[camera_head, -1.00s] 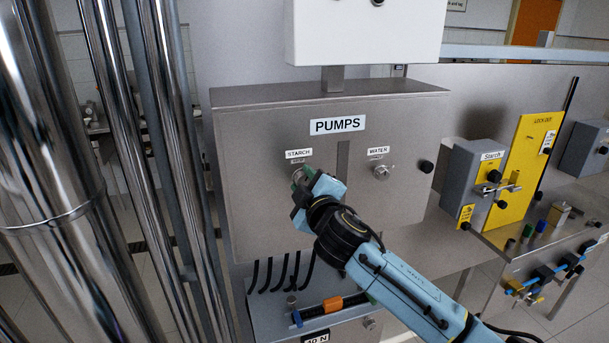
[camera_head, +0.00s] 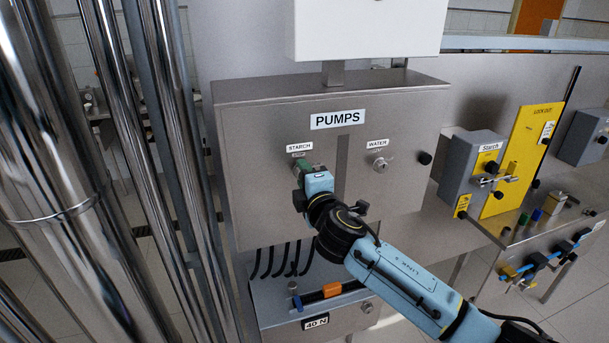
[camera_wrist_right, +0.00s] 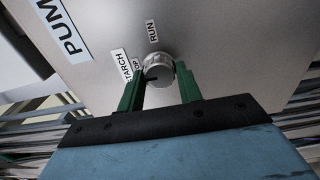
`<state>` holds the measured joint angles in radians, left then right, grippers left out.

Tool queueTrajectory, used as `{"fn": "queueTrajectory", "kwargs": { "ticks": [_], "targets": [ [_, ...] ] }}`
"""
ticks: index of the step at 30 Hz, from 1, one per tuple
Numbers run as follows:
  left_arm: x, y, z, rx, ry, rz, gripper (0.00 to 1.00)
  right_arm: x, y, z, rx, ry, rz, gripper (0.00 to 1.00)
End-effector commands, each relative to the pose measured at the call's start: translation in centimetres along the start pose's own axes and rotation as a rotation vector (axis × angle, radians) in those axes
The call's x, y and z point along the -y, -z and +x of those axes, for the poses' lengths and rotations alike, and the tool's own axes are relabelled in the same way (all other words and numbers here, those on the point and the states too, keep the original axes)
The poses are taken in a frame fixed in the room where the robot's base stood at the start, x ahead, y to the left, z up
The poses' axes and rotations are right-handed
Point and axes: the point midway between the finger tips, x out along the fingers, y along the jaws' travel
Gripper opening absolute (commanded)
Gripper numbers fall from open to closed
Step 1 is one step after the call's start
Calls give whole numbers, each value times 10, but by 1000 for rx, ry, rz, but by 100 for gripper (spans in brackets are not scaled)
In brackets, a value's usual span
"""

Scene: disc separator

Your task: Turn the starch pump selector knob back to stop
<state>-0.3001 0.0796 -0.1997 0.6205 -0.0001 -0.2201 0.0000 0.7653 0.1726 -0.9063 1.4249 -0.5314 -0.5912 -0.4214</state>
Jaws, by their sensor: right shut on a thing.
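The grey pump box (camera_head: 240,150) carries a "PUMPS" sign. The starch selector knob (camera_wrist_right: 158,68) is a round metal knob under the "STARCH" label (camera_head: 299,147). In the head view my right gripper (camera_head: 304,172) hides the knob. My left gripper is not in view.
The water knob (camera_head: 379,163) is to the right on the same box. A black knob (camera_head: 424,158) sits on the box's right side. A yellow lockout board (camera_head: 522,150) and a grey starch switch box (camera_head: 462,165) stand further right. Steel pipes (camera_head: 120,120) rise on the left.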

Motion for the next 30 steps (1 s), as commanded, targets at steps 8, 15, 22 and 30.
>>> {"fn": "queueTrajectory", "kwargs": {
  "ticks": [8,15,22,30],
  "targets": [
    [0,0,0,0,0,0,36,0,0,0,0,0,-9,12],
    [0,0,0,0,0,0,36,0,0,0,0,0,-8,49],
    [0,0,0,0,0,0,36,0,0,0,0,0,-6,57],
    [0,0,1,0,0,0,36,1,-1,-8,1,0,-5,57]
  ]
}}
